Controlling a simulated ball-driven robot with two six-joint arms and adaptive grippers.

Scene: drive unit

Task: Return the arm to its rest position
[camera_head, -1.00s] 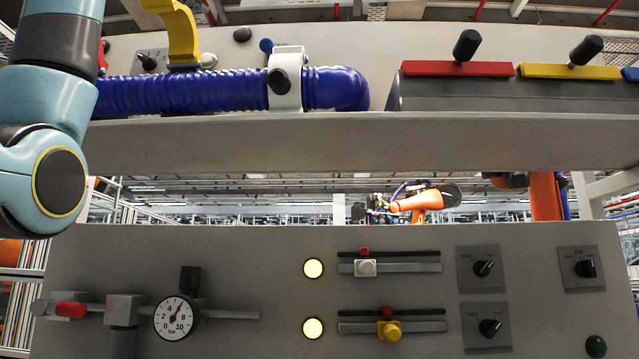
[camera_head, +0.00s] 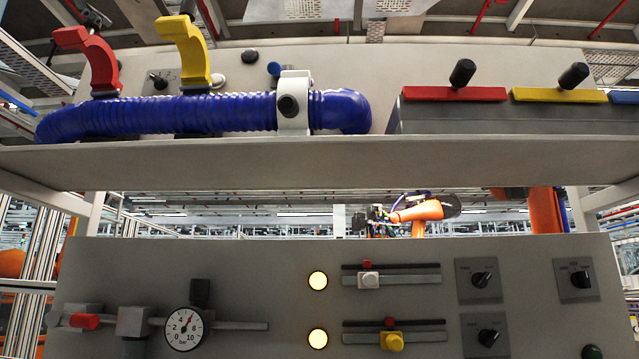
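Neither of my grippers and neither of my arms shows in the head view. The drive unit fills the view. Its upper shelf (camera_head: 380,156) carries a blue ribbed hose (camera_head: 205,114) held by a white clamp (camera_head: 294,95) with a black knob. A red lever (camera_head: 90,60) and a yellow lever (camera_head: 184,50) stand behind the hose. The lower panel (camera_head: 250,280) holds a pressure gauge (camera_head: 185,328), a pipe with a red handle (camera_head: 85,321), two lit yellow lamps (camera_head: 318,281), two sliders with a white knob (camera_head: 369,280) and a yellow knob (camera_head: 391,341), and several black rotary switches (camera_head: 482,279).
A grey box (camera_head: 500,119) with red and yellow bars and black handles sits on the shelf at right. Between shelf and panel is an open gap. An orange robot arm (camera_head: 420,211) stands in the hall behind. The space before the unit looks clear.

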